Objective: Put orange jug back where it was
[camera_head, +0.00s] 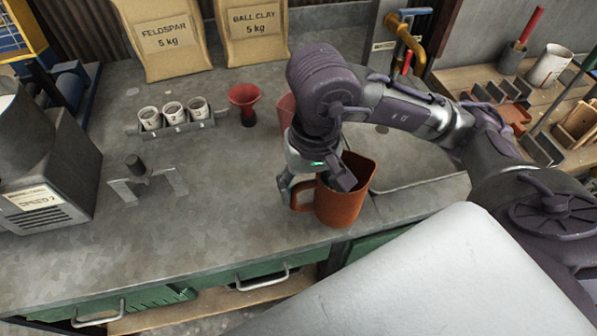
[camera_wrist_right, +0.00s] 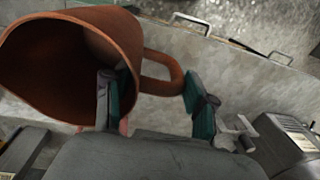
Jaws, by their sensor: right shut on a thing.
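The orange jug (camera_head: 343,205) is upright at the front part of the grey counter (camera_head: 215,215), near the edge. I cannot tell whether its base touches the counter. My right gripper (camera_head: 312,184) reaches down over the jug's handle side and is shut on it. In the right wrist view the jug (camera_wrist_right: 65,55) fills the upper left, with its open mouth and handle showing. The right gripper's fingers (camera_wrist_right: 160,98) are on either side of the handle, one of them at the jug's wall. My left gripper is not in view.
A rack with white cups (camera_head: 174,112) and a red funnel (camera_head: 243,97) stand behind. A pinkish-red vessel (camera_head: 286,108) is partly hidden by my arm. A metal stand (camera_head: 148,183) is at left. Feldspar (camera_head: 165,38) and ball clay (camera_head: 254,30) bags are at the back. The front-left counter is clear.

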